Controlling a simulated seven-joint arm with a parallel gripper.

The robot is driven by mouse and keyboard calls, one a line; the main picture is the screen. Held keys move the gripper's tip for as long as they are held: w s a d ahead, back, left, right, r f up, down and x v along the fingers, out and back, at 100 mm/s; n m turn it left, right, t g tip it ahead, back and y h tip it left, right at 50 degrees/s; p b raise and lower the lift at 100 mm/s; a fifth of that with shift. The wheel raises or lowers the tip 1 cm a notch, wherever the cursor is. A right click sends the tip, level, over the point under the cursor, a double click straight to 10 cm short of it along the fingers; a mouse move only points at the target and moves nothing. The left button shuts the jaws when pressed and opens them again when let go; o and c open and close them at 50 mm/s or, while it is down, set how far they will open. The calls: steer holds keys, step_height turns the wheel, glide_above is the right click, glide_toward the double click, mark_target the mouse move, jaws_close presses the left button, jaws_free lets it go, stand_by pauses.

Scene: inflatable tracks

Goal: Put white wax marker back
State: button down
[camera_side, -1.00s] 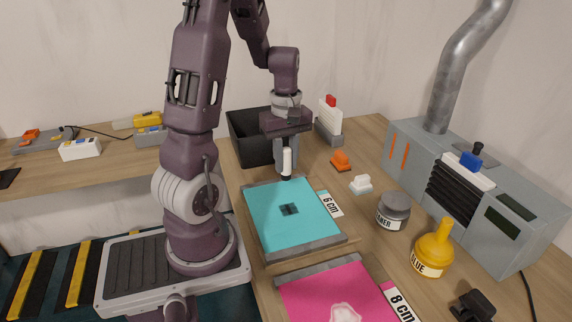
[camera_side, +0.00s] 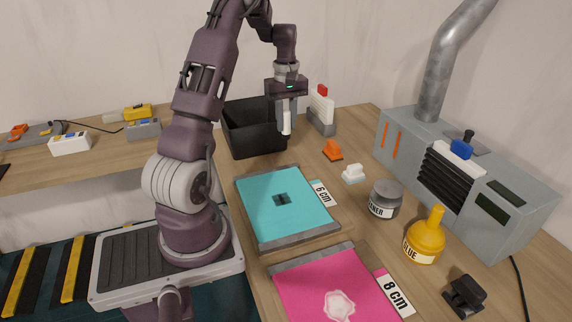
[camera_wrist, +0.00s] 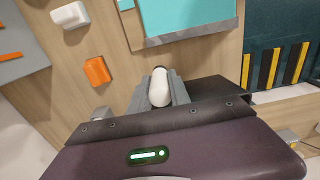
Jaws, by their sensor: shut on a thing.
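The white wax marker (camera_side: 287,123) is held upright in my gripper (camera_side: 284,113), tip downward. In the side view it hangs in front of the black bin's right side, above the wooden table. In the wrist view the marker's rounded white end (camera_wrist: 158,87) shows between the two grey fingers of my gripper (camera_wrist: 160,92). A grey stand (camera_side: 321,122) holding a white piece with a red top (camera_side: 322,91) is just right of my gripper in the side view.
The black bin (camera_side: 238,133) stands behind and left. An orange piece (camera_side: 332,150) and a white piece (camera_side: 353,174) lie to the right, near the teal sheet (camera_side: 265,215). A grey jar (camera_side: 386,192), yellow glue bottle (camera_side: 425,238) and grey machine (camera_side: 500,205) stand farther right.

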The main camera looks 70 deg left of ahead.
step_height(320, 180, down, 10)
steer(key=shift+a+r, duration=0.1)
steer(key=shift+a, duration=0.05)
steer(key=c, duration=1.2)
jaws_free()
step_height(320, 180, up, 12)
steer(key=shift+w+f, duration=0.1)
steer(key=d+r+m+t, duration=0.1)
steer(key=d+r+m, duration=0.3)
steer(key=d+r, duration=0.5)
steer(key=d+r+m+t, duration=0.2)
steer(key=d+r+m, duration=0.2)
steer(key=d, duration=0.8)
steer(key=s+d+m+t, duration=0.2)
steer(key=s+d+m, duration=0.8)
steer(key=s+d, duration=0.5)
steer(key=shift+s+d+t, duration=0.25)
steer(key=shift+d+t, duration=0.05)
steer(key=shift+d, duration=0.35)
